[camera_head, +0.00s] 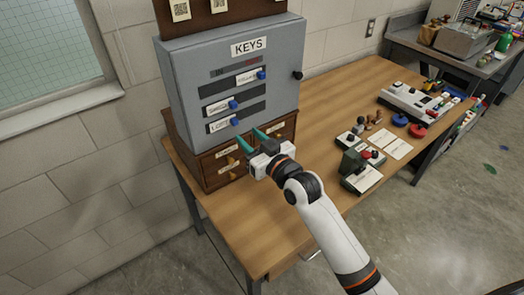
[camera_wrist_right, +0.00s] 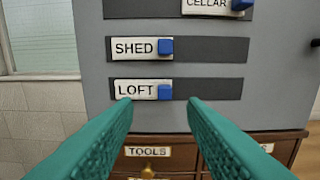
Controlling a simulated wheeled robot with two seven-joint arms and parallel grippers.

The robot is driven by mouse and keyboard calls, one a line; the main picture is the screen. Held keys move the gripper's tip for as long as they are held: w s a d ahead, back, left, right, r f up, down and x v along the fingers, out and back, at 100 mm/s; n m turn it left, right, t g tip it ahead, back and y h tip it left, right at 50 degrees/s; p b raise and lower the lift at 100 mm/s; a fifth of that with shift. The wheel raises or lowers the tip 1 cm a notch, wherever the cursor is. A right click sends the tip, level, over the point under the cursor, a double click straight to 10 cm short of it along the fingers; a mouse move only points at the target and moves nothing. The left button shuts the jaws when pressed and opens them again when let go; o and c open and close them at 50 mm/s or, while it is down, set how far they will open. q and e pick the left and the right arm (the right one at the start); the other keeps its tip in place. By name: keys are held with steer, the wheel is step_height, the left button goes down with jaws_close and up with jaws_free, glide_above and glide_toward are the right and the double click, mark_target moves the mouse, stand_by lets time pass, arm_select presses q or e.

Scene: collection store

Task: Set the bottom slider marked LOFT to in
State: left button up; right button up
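The grey KEYS cabinet (camera_head: 178,72) stands on a wooden drawer unit at the table's left end. Its bottom slider is a white LOFT plate (camera_wrist_right: 133,90) with a blue knob (camera_wrist_right: 165,92), at the left end of a dark track; the knob also shows in the head view (camera_head: 234,122). My right gripper (camera_head: 249,138) is in front of the cabinet's lower part. In the wrist view its teal fingers (camera_wrist_right: 160,101) are spread, with the LOFT knob seen between the tips. Nothing is between the fingers; they look apart from the knob. My left gripper is out of view.
Above are the SHED slider (camera_wrist_right: 133,49), at the left, and the CELLAR slider (camera_head: 248,78), at the right. The wooden drawers (camera_wrist_right: 147,152), one labelled TOOLS, lie just below. A black knob (camera_head: 297,75) is on the cabinet's right. Small devices and cards cover the table further right.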

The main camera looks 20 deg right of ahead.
steer(key=v, duration=0.5)
steer(key=shift+s+d+b, duration=0.1)
steer(key=shift+s+b, duration=0.25)
steer(key=shift+f, duration=0.1)
steer(key=s+d+f+m+g+h, duration=0.1)
steer(key=s+d+f+g+h, duration=0.1)
steer(key=s+f+g, duration=0.55)
steer(key=s+d+f+g+h, duration=0.2)
steer(key=s+f, duration=0.3)
steer(key=s, duration=0.6)
steer(key=s+d+f+m+g+h, duration=0.15)
steer(key=s+f+g, duration=0.35)
steer(key=s, duration=0.5)
step_height(320, 180, down, 29)
steer(key=s, duration=0.2)
steer(key=s+d+f+g, duration=0.1)
steer(key=s+d+f, duration=0.2)
steer(key=s+f, duration=1)
steer(key=shift+s+f+n+h, duration=0.35)
steer(key=shift+s+n, duration=0.1)
steer(key=shift+s, duration=0.65)
